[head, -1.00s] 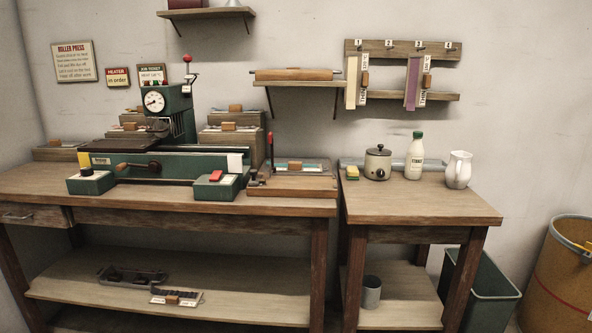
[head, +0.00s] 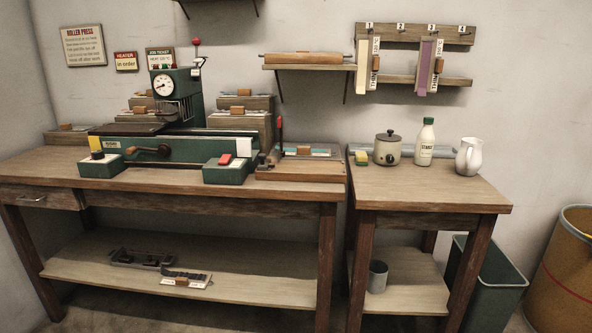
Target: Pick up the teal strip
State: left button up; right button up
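A teal-looking strip (head: 321,153) lies on the low wooden fixture (head: 300,171) at the right end of the large bench. A small wooden block (head: 304,150) sits over its middle, and a red-handled lever (head: 280,128) stands at the fixture's left. The strip is small in the picture, so its exact edges are hard to tell. Other strips with wooden blocks lie on the stepped boxes (head: 247,104) behind the press, but their colours are hard to make out. Neither of my grippers is in view.
A green press (head: 172,100) with a gauge stands on the large bench (head: 190,196). The side table (head: 430,190) holds a pot (head: 387,150), a white bottle (head: 425,142) and a jug (head: 469,157); its front is clear. Cream (head: 362,66) and purple (head: 428,66) strips hang above. A bin (head: 485,280) stands at right.

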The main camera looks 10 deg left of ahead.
aim_at(301, 150)
jog(key=i+j+z, duration=0.1)
jog(key=i+j, duration=0.15)
jog(key=i, duration=0.15)
jog(key=i+j, duration=0.25)
jog(key=i, duration=0.2)
jog(key=z, duration=0.05)
